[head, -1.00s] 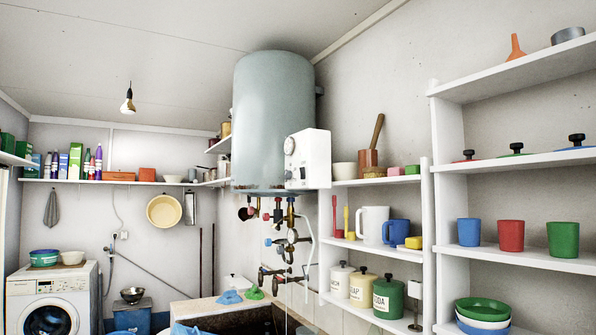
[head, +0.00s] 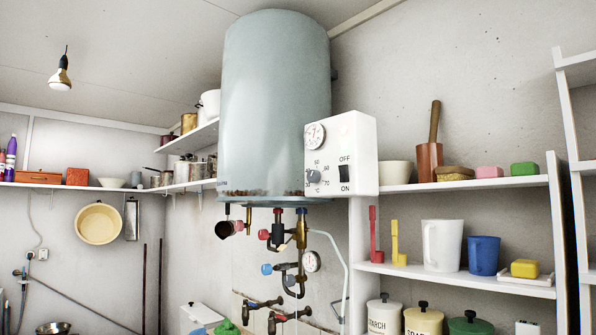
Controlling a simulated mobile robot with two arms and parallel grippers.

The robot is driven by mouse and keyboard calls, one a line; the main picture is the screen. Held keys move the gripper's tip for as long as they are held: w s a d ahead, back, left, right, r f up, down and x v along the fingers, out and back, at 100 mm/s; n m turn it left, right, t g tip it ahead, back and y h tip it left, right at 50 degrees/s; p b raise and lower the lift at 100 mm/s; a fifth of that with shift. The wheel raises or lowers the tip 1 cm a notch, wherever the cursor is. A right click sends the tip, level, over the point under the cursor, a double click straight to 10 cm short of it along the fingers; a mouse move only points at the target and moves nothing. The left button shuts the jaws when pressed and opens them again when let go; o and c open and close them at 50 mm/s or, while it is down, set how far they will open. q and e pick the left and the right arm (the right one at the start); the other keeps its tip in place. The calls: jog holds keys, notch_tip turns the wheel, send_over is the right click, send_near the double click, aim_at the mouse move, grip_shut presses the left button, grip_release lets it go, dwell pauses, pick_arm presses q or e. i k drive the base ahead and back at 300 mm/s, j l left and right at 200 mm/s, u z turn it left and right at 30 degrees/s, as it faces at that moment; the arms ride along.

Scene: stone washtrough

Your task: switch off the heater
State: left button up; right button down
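The heater (head: 275,100) is a tall pale grey-blue cylinder on the wall, with rust along its lower edge. A white control box (head: 358,135) is fixed to its right front. The box carries a round gauge (head: 315,135), a grey temperature knob (head: 313,176) and a black rocker switch (head: 344,173) marked OFF above and ON below. I cannot tell which way the rocker is pressed. Neither of my grippers is in view.
Pipes with red and blue valve handles (head: 266,268) and a small gauge (head: 311,261) hang below the heater. A shelf (head: 462,184) with soaps and a mortar stands close to the right of the box. Shelves with pots (head: 190,172) are at left.

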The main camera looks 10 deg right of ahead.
aim_at(344, 176)
jog(key=i+j, duration=0.25)
jog(key=j, duration=0.15)
jog(key=i+j+z, duration=0.1)
jog(key=i+j, duration=0.45)
jog(key=j, duration=0.2)
jog(key=i+j, duration=0.25)
jog(key=j, duration=0.15)
jog(key=z, duration=0.05)
